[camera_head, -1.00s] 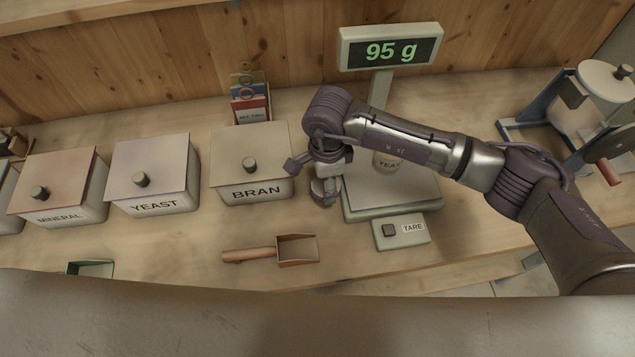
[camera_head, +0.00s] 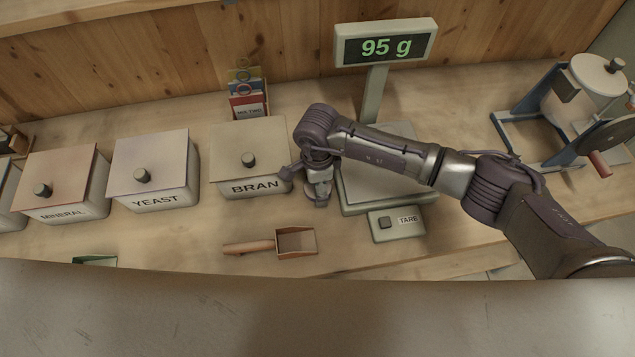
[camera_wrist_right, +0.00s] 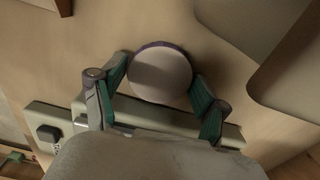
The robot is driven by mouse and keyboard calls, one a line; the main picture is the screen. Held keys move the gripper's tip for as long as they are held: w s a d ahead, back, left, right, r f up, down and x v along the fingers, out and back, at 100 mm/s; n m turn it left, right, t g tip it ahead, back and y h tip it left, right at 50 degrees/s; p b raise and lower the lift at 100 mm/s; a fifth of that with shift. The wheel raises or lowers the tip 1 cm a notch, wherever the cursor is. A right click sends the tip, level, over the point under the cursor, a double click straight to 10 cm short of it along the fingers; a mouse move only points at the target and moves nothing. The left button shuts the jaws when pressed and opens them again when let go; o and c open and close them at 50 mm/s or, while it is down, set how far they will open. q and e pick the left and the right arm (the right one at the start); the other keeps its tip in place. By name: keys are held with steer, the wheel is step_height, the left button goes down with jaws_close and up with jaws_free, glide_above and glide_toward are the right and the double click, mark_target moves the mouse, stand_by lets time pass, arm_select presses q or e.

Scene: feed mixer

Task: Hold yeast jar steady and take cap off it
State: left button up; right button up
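In the head view my right gripper (camera_head: 318,190) hangs over the counter between the BRAN bin and the scale (camera_head: 415,193). In the right wrist view its teal finger pads (camera_wrist_right: 160,88) lie against both sides of a pale round cap (camera_wrist_right: 160,74) with a purple rim. A small part of this round piece shows beside the fingers in the head view. The yeast jar is not visible now; my right forearm covers part of the scale plate where it stood. The scale display (camera_head: 386,46) reads 95 g. My left gripper is not in view.
The BRAN bin (camera_head: 247,160), YEAST bin (camera_head: 152,172) and MINERAL bin (camera_head: 62,184) stand in a row at left. A scoop (camera_head: 296,241) lies in front of the bins. A mill-like device (camera_head: 575,110) with a crank stands at right. Some bare counter lies before the bins.

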steer(key=shift+o, duration=0.7)
steer(key=shift+r, duration=0.4)
step_height(320, 180, up, 12)
steer(key=b, duration=0.3)
steer(key=shift+f+b, duration=0.2)
steer(key=shift+b, duration=0.15)
